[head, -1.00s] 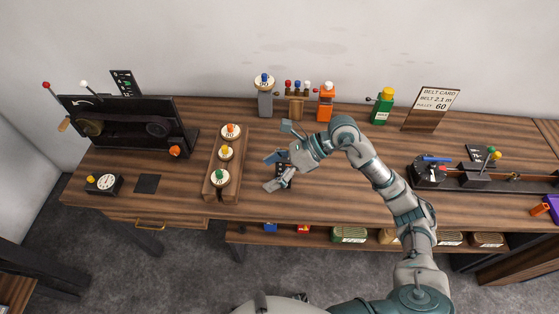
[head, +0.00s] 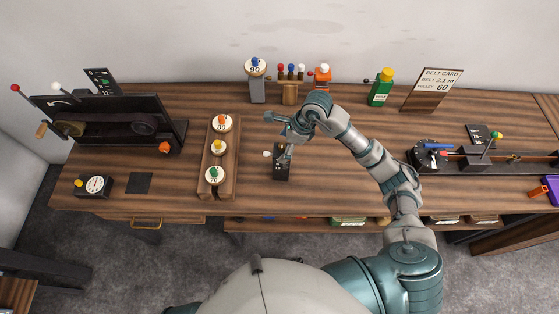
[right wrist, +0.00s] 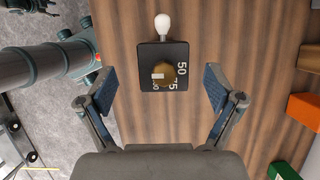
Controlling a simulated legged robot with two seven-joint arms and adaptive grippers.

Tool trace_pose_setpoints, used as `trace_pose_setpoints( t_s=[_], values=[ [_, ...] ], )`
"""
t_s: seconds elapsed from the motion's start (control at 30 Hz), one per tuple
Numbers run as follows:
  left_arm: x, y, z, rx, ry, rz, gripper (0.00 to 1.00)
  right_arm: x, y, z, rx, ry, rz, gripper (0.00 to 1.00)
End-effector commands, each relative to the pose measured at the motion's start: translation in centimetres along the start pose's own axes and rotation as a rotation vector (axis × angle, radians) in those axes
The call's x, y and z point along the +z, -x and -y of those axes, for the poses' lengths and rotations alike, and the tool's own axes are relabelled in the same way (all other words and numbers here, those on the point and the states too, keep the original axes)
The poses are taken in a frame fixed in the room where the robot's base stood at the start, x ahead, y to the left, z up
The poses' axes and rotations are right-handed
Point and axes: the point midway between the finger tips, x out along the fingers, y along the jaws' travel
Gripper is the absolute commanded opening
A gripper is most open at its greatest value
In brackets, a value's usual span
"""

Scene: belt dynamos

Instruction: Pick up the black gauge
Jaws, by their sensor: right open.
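A small black box (head: 281,162) with a white knob stands on the wooden bench under my right gripper (head: 286,137). In the right wrist view the black box (right wrist: 164,52) shows a brass dial, white numbers including 50 and 75, and a white knob (right wrist: 163,24) at its top edge. My right gripper (right wrist: 159,90) is open, its blue-padded fingers on either side of the box with gaps to both. A second black device (head: 93,186), with a round white dial and yellow knob, sits at the bench's left end. My left gripper is not in view.
A wooden rack (head: 231,180) with several colored-knob pieces stands left of the gripper. A green bottle (head: 380,88) and belt card (head: 432,90) stand at the back. Bare bench surrounds the black box.

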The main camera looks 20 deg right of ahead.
Motion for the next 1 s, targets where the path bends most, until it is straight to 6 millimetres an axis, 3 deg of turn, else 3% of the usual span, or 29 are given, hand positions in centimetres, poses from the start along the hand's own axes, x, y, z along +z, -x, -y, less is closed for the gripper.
trace_pose_setpoints(
  t_s=[0.1,0.2,0.43,0.7,0.77,1.0],
  values=[
    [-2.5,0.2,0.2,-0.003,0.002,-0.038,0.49,-0.1,-0.6,-0.1,0.001,-0.001,-0.001,0.92],
    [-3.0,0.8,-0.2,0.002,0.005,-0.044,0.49,-0.4,-1.9,0.1,0.003,-0.003,-0.002,0.92],
    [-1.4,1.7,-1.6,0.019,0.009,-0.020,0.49,-0.7,-5.2,0.4,0.002,-0.001,-0.004,0.92],
    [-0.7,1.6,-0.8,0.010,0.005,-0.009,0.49,-0.8,-5.7,0.5,-0.002,0.001,-0.002,0.92],
    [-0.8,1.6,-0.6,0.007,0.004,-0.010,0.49,-0.9,-5.7,0.6,-0.002,0.001,-0.002,0.82],
    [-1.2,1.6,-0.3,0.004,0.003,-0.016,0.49,-1.1,-5.7,0.6,0.000,0.000,-0.001,0.22]
  ],
)
